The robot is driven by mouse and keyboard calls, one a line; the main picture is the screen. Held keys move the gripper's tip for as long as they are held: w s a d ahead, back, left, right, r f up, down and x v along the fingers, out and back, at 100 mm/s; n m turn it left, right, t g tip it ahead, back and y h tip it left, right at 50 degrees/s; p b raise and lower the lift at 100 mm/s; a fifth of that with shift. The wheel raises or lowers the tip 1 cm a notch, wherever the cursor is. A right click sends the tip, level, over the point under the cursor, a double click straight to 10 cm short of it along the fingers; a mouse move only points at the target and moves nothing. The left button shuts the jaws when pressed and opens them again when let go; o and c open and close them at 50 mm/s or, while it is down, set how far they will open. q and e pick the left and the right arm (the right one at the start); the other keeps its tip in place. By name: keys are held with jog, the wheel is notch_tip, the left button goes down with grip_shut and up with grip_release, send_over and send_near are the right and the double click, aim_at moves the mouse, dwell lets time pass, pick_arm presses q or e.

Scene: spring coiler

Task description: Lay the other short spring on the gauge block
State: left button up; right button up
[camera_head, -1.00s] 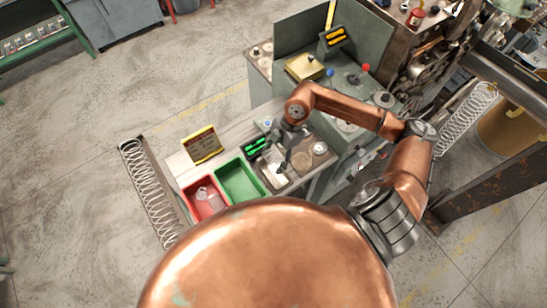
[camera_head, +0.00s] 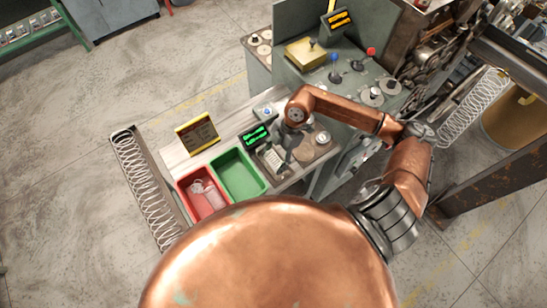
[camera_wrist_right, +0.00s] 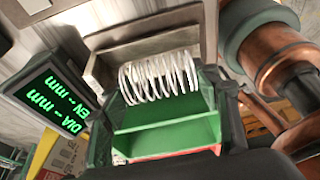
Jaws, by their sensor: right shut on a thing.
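My right gripper (camera_head: 282,150) is over the bench beside the green display. In the right wrist view its dark fingers (camera_wrist_right: 162,95) are shut on a short white wire spring (camera_wrist_right: 158,76), one at each end. The spring lies crosswise close in front of the grey metal gauge block (camera_wrist_right: 135,48). I cannot tell whether spring and block touch. In the head view the block (camera_head: 262,164) is partly hidden by the gripper. The green display (camera_wrist_right: 52,98) shows dashes for its readings. My left gripper is not in view.
A green bin (camera_head: 238,172) looks empty. A red bin (camera_head: 202,193) beside it holds a pale thing. A yellow sign (camera_head: 197,134) stands behind them. A long spring lies in a trough (camera_head: 145,190) on the left. The coiler console (camera_head: 345,75) stands behind.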

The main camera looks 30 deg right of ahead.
jog(key=shift+f, duration=0.2)
jog(key=o, duration=1.2)
jog(key=v, duration=1.2)
